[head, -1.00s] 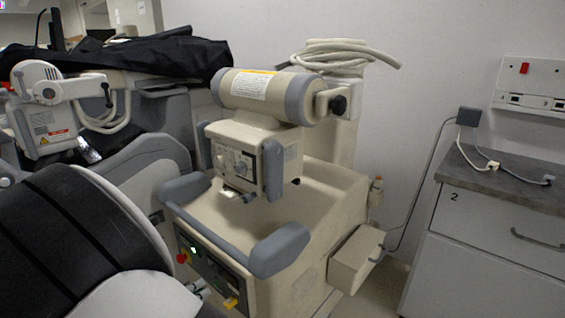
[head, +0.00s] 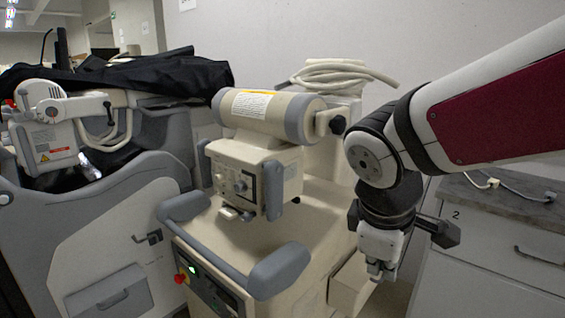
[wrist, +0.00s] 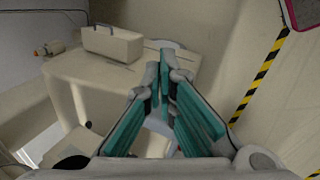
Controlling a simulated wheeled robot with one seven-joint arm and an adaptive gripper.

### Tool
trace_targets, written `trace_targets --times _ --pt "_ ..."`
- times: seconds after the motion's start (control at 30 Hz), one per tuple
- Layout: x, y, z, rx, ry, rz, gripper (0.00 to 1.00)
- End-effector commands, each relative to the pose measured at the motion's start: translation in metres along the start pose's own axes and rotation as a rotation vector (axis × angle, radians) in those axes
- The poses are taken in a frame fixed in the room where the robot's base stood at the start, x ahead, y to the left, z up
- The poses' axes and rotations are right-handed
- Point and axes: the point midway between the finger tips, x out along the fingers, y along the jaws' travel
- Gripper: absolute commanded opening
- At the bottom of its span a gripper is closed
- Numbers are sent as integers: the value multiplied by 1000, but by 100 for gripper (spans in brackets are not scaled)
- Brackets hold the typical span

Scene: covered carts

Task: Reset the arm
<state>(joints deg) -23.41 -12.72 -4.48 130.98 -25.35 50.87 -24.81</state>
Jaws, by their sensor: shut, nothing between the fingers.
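My gripper (head: 379,272) hangs at the end of my white and dark red arm, which reaches in from the right in the head view. It points down in front of the right side of a beige medical cart. In the wrist view my gripper (wrist: 164,62) shows its two teal-padded fingers meeting at the tips, shut with nothing between them. No object is held.
The beige cart (head: 215,238) with its cylinder head (head: 262,108) stands in the middle. A grey-white machine (head: 110,240) under a black cover (head: 135,75) is at the left. A drawer cabinet (head: 490,270) stands at the right. Yellow-black tape (wrist: 258,82) shows in the wrist view.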

Motion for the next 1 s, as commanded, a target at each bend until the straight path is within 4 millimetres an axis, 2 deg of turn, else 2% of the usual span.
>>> trace_targets --times 0.03,0.2,0.4,0.6,0.7,1.0 --pt "-10 -2 17 121 28 -9 0" --pt "-34 -22 55 505 117 -55 0" --pt "-53 -43 79 830 201 -92 0" --pt "-66 -61 92 1077 274 -118 0" --pt "-42 -80 95 1063 212 -156 0" --pt "1 -132 112 1036 52 -251 0"
